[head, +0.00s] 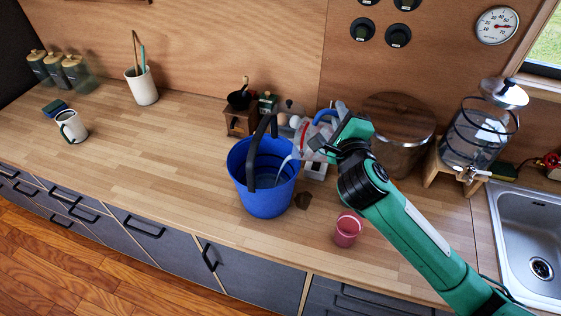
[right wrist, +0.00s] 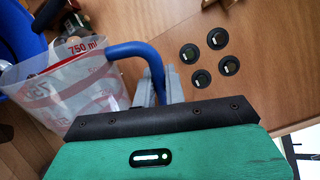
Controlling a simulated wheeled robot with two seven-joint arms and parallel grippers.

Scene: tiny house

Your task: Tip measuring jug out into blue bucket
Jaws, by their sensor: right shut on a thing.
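The blue bucket (head: 262,194) stands upright on the wooden counter, its black handle raised. My right gripper (head: 330,130) is to the right of the bucket, above the counter, shut on the blue handle of the measuring jug (head: 304,137). The clear jug with red markings is tilted toward the bucket, and a pale stream falls from it inside the bucket rim. In the right wrist view, the jug (right wrist: 75,85) shows a "750 ml" mark and its handle between my fingers (right wrist: 160,88). Part of the bucket (right wrist: 20,35) shows behind it. My left gripper is out of view.
A pink cup (head: 347,229) stands on the counter right of the bucket. A grinder (head: 240,120) and small items stand behind it. A wooden-stand dispenser (head: 470,140) and sink (head: 535,230) are at right. The counter left of the bucket is mostly clear.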

